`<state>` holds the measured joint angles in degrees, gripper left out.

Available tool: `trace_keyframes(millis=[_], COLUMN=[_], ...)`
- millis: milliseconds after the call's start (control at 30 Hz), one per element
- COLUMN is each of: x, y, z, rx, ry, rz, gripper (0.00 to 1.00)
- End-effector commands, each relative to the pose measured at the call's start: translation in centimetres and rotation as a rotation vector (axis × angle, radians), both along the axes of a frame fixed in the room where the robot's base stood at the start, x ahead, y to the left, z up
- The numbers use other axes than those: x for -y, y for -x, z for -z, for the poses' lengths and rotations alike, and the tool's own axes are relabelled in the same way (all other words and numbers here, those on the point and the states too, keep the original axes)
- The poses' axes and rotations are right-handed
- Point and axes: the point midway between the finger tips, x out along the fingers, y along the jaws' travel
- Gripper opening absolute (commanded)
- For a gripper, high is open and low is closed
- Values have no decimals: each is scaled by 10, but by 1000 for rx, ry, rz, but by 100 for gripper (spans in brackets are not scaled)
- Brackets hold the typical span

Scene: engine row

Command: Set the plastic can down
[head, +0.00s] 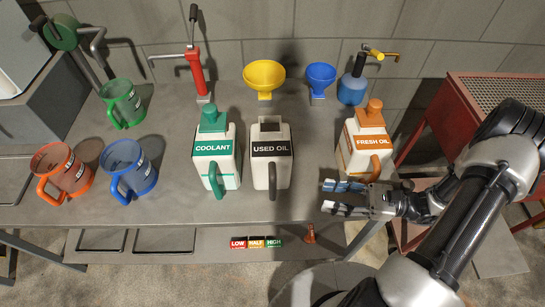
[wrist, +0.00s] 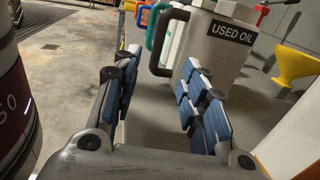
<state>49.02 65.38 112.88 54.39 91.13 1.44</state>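Three white plastic cans stand upright on the grey workbench (head: 305,215). The coolant can (head: 217,170) has a green cap and handle. The used oil can (head: 270,170) has a dark label and dark handle; it also shows in the wrist view (wrist: 222,58), beyond the right finger. The fresh oil can (head: 365,142) has an orange cap, label and handle. My gripper (head: 345,198) is near the bench's front edge, in front of the fresh oil can and right of the used oil can. In the wrist view my gripper (wrist: 160,88) has its blue-padded fingers apart, with nothing between them.
Green (head: 122,103), orange (head: 63,172) and blue (head: 130,170) jugs stand at the left. A yellow funnel (head: 264,75) and a blue funnel (head: 320,77) are at the back. A red cabinet (head: 470,110) stands right of the bench. A dark-red labelled object (wrist: 15,110) is close at the wrist view's left.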

Motion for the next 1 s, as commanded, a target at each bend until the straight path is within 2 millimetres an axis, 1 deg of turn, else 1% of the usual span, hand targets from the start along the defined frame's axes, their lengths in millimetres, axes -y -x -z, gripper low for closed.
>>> trace_keyframes(millis=[33, 200, 400, 500, 667, 733, 900, 1000], x=[-11, -48, -87, -99, -107, -114, -140, -151], y=[-2, -10, -19, -22, -24, -25, -31, -34], z=[1, 1, 1, 1, 0, 0, -1, -2], rx=[-2, -2, 0, -1, -1, 1, 1, 1], ry=[-1, 0, 2, 2, 3, 2, 2, 2], rz=[-5, -8, -7, -6, -4, -6, -8, -7], gripper=[40, 40, 40, 40, 40, 40, 40, 40])
